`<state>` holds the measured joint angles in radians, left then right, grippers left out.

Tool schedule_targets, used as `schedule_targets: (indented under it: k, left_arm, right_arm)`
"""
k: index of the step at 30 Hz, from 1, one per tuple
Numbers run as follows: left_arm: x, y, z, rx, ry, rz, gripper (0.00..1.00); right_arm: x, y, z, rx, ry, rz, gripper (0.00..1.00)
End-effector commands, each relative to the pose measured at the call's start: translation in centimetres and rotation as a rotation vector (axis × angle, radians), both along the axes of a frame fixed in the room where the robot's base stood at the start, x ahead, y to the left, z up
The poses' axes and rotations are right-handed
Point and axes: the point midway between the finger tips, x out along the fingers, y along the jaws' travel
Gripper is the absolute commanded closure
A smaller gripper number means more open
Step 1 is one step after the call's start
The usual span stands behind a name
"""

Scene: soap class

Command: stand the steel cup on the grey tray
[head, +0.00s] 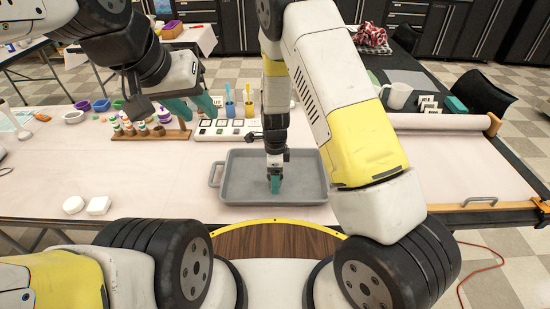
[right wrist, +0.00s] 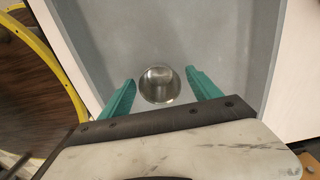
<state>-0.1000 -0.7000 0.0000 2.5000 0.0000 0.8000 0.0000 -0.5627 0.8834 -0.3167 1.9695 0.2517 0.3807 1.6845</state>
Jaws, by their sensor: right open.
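The grey tray (head: 240,178) lies on the table in front of me and fills much of the right wrist view (right wrist: 215,35). The steel cup (right wrist: 159,85) shows from above as a shiny round shape, seemingly upright, over the tray floor. It is between the teal fingers of my right gripper (right wrist: 160,92), which are open with a gap on each side. In the head view my right gripper (head: 275,184) points down over the tray and the cup is hidden. My left gripper (head: 190,106) is open and empty above the back left of the table.
A wooden rack with small bottles (head: 150,131) and a white palette (head: 223,129) stand behind the tray. A white soap dish (head: 99,205) and a round white piece (head: 73,205) lie at the front left. A white mug (head: 397,95) stands at the back right.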

Motion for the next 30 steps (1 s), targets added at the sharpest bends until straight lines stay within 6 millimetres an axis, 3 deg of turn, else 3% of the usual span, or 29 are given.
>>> schedule_targets:
  k: [5,15,25,30]
  left_arm:
    - [0.0,0.0,0.0,0.0,0.0,0.0,0.64]
    - [0.0,0.0,0.0,0.0,0.0,0.0,0.64]
    - [0.0,0.0,0.0,0.0,0.0,0.0,0.64]
    - [0.0,0.0,0.0,0.0,0.0,0.0,0.64]
  right_arm:
    - [0.1,0.1,2.5,0.001,-0.005,0.001,0.28]
    - [0.1,0.1,9.6,0.002,-0.005,0.0,0.28]
    - [-0.2,-0.4,13.7,0.03,-0.01,0.044,0.28]
    - [-1.7,-2.3,19.6,0.129,-0.071,0.258,0.28]
